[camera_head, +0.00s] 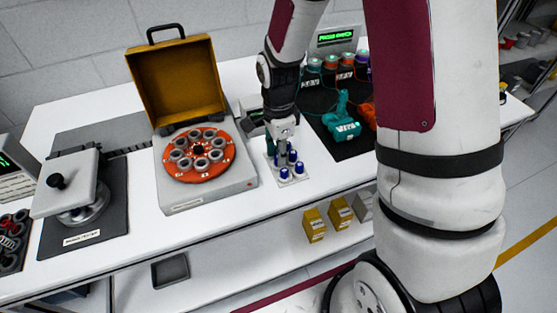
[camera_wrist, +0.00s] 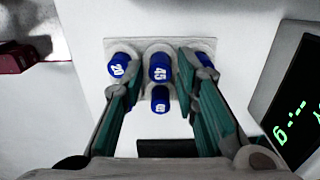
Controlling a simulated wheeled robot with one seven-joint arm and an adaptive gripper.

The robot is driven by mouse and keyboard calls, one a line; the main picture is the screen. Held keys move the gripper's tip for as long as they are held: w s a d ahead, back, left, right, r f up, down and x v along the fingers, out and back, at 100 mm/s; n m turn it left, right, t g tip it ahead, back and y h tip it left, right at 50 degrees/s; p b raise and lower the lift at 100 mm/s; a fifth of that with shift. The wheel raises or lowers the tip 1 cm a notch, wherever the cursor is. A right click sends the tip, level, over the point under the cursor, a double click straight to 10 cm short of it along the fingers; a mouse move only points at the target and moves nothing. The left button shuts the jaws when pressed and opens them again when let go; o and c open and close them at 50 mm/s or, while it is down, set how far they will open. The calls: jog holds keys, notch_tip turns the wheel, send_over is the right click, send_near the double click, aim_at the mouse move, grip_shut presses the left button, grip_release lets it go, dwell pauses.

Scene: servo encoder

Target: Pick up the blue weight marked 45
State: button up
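The blue weight marked 45 (camera_wrist: 160,69) stands upright in the middle of a pale holder (camera_wrist: 182,44) in the wrist view. My gripper (camera_wrist: 161,85) is open above the holder, with one teal finger to each side of the 45 weight. I see no clear contact. A blue weight marked 20 (camera_wrist: 119,66) stands to the left. A smaller blue weight (camera_wrist: 160,99) with an unclear number is just below the 45. Another blue weight (camera_wrist: 204,58) is partly hidden behind the right finger. In the head view my gripper (camera_head: 283,137) is over the holder (camera_head: 301,176).
A device with a green display (camera_wrist: 297,120) is close on the right in the wrist view. In the head view an orange disc with grey rings (camera_head: 198,155) sits in an open case to the left. A black mat (camera_head: 345,150) with teal and orange items lies right.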

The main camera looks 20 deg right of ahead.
jog(key=shift+f, duration=0.4)
jog(key=shift+c, duration=0.3)
grip_shut()
jog(key=shift+r, duration=0.1)
